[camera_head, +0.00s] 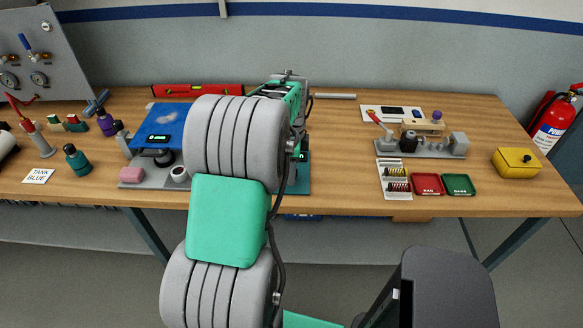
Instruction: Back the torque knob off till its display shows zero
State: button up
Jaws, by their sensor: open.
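Two small lit displays show on the bench. One display (158,138) is at the front edge of a blue plate (172,113), with a dark round knob-like part (164,158) just below it. The other display (303,156) is on a teal device (303,178), partly behind my arm. I cannot tell which belongs to the torque knob, and the digits are too small to read. My arm rises through the middle of the view and reaches over the bench. My gripper's fingers are hidden behind the arm links.
A red level (198,90) lies at the back. Teal and purple bottles stand left of the blue plate. A fixture (430,147), red tray (427,184), green tray (459,185) and yellow box (516,162) stand right. Bare wood (345,150) lies between.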

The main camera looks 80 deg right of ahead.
grip_shut()
dwell(0.5)
jog(key=shift+n, duration=0.3)
jog(key=n, duration=0.5)
jog(key=shift+b, duration=0.35)
jog(key=n, duration=1.2)
jog(key=shift+n+b, duration=0.3)
jog(key=shift+b, duration=0.1)
jog(key=n, duration=0.5)
jog(key=shift+n, duration=0.3)
